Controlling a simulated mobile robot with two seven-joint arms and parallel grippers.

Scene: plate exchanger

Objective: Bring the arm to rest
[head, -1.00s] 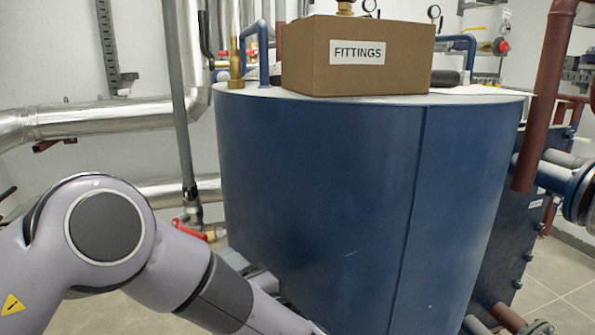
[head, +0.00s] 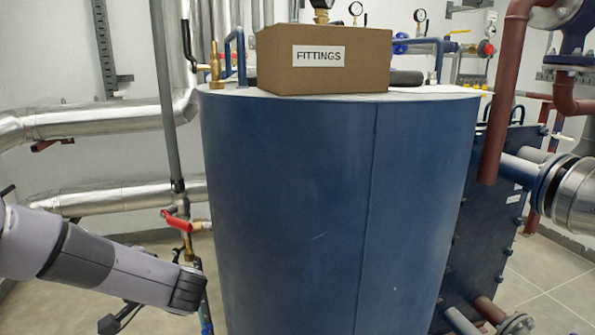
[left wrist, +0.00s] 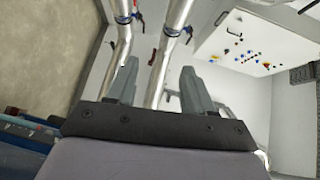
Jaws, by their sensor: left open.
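My left arm (head: 110,270) comes in from the left in the head view, its visible end beside the blue tank's left side. I cannot make out its gripper there. In the left wrist view my left gripper (left wrist: 158,66) is open, with its two grey fingers well apart and nothing between them. My right gripper is in neither view.
A blue tank (head: 290,200) stands in front of me with a cardboard FITTINGS box (head: 325,75) on top. A red-handled valve (head: 177,221) is near my left arm. Pipes line the wall; a white panel (left wrist: 255,45) shows in the wrist view.

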